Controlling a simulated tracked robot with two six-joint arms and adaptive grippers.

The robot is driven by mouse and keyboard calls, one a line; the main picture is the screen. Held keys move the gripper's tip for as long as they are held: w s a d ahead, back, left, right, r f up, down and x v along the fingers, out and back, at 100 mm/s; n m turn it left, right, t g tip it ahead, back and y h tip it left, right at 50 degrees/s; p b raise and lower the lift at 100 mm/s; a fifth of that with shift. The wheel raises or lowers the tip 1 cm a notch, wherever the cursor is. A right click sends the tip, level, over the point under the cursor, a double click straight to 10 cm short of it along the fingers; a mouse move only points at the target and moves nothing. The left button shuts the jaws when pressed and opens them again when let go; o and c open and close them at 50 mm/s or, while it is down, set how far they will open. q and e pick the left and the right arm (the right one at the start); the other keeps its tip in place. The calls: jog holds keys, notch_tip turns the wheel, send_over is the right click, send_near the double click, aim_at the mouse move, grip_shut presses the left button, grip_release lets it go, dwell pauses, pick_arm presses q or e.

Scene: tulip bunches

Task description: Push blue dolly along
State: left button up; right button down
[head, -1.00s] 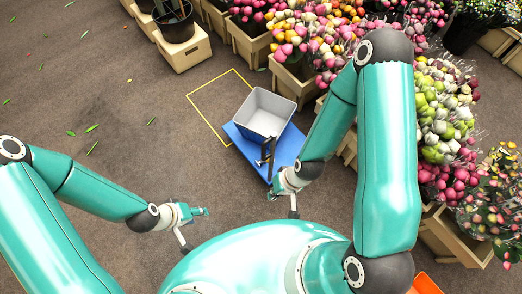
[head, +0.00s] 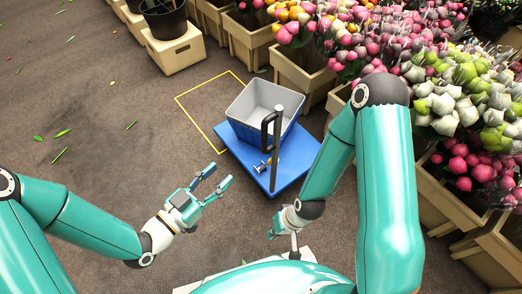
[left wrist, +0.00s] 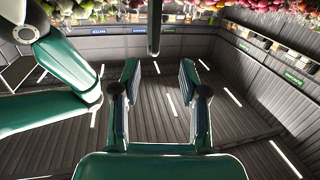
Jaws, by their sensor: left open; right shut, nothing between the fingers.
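The blue dolly (head: 290,178) stands on the floor ahead, overlapping the lower right of a yellow floor outline (head: 184,110). A grey bin (head: 243,119) sits on it, and a dark upright handle (head: 275,145) rises at its near side. My left gripper (head: 221,174) is open and empty, left of the dolly and apart from the handle. It also shows open in the left wrist view (left wrist: 159,78), with a dark bar (left wrist: 154,28) beyond the fingers that may be the handle. My right gripper (head: 272,235) is shut and empty, just below the dolly's near corner.
Wooden crates of tulip bunches (head: 300,80) line the right side, close to my right arm. A black pot (head: 165,20) on a wooden crate (head: 175,52) stands at the back. The floor (head: 100,100) on the left is open, with scattered leaves.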

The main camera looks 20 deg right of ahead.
aim_at(263, 136)
pick_arm(q)
jog(key=shift+m+h, duration=0.3)
jog(key=b+x, duration=0.3)
jog(key=x, duration=1.4)
jog(key=shift+s+d+r, duration=0.1)
jog(key=shift+s, duration=0.1)
pick_arm(e)
notch_tip(263, 136, down, 4)
pick_arm(q)
grip_shut()
